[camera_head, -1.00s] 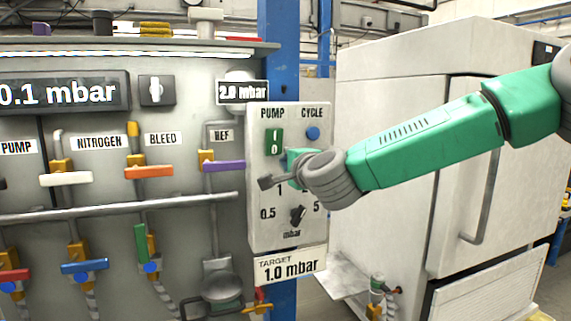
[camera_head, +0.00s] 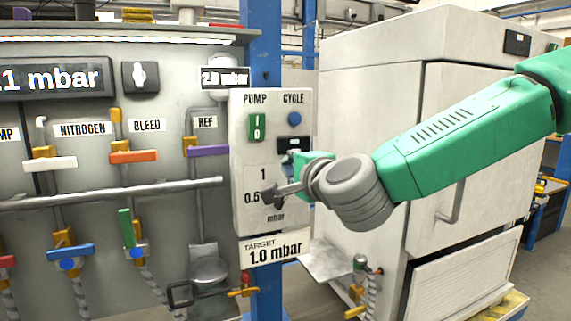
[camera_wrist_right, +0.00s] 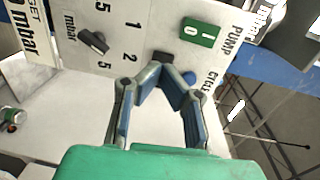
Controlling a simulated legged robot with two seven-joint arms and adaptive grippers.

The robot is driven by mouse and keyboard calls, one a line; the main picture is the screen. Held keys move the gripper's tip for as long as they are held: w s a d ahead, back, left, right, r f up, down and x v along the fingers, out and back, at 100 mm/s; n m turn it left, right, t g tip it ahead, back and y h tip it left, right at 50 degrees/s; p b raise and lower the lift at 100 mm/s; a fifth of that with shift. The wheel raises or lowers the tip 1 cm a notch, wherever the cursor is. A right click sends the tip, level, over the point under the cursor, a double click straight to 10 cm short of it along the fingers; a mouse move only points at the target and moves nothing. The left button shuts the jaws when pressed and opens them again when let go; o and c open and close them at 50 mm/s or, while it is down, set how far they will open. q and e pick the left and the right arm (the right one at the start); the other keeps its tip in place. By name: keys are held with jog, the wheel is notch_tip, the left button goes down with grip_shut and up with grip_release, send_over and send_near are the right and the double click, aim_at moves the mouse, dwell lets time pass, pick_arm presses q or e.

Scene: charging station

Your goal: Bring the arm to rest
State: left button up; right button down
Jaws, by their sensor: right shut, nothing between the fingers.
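My right arm, green with grey joints, reaches in from the right in the head view. Its gripper (camera_head: 275,194) is in front of the lower half of the white control panel (camera_head: 242,165) and covers part of the dial markings. In the right wrist view the gripper (camera_wrist_right: 160,67) is shut with nothing between its fingers, its tips over the panel near a small dark square (camera_wrist_right: 160,57). Whether it touches the panel cannot be told. The green pump switch (camera_head: 257,127) and blue cycle button (camera_head: 294,118) are uncovered. The dark selector knob (camera_wrist_right: 93,41) shows in the wrist view. My left gripper is not in view.
A gas board with coloured valve handles, such as an orange one (camera_head: 133,156), fills the left. A large white cabinet (camera_head: 370,110) stands behind my right arm. A small shelf (camera_head: 328,259) juts out below the panel.

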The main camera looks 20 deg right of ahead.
jog(key=shift+s+r, duration=0.1)
dwell(0.3)
jog(key=s+a+f+n+g, duration=0.1)
jog(key=s+f+n+g, duration=0.25)
jog(key=f, duration=0.75)
jog(key=s+a+f+n+g+y, duration=0.1)
jog(key=s+f+n+g, duration=0.2)
jog(key=f, duration=0.8)
jog(key=s+f+n+g, duration=0.1)
jog(key=s+f+n, duration=0.3)
jog(key=f, duration=0.8)
jog(key=s+d+f+n+g, duration=0.2)
jog(key=s+f, duration=0.3)
jog(key=s, duration=0.4)
jog(key=s+d+f+n+g+h, duration=0.1)
jog(key=s+d+f+n+g, duration=0.2)
jog(key=s+f, duration=0.3)
jog(key=s+d+f+n+g, duration=0.2)
jog(key=s+f, duration=0.4)
jog(key=s, duration=0.7)
jog(key=shift+d+f+n+g+h, duration=0.2)
jog(key=shift+d+n+g+h, duration=0.25)
jog(key=shift+g, duration=0.5)
jog(key=shift+w+d, duration=0.1)
jog(key=shift+w, duration=0.05)
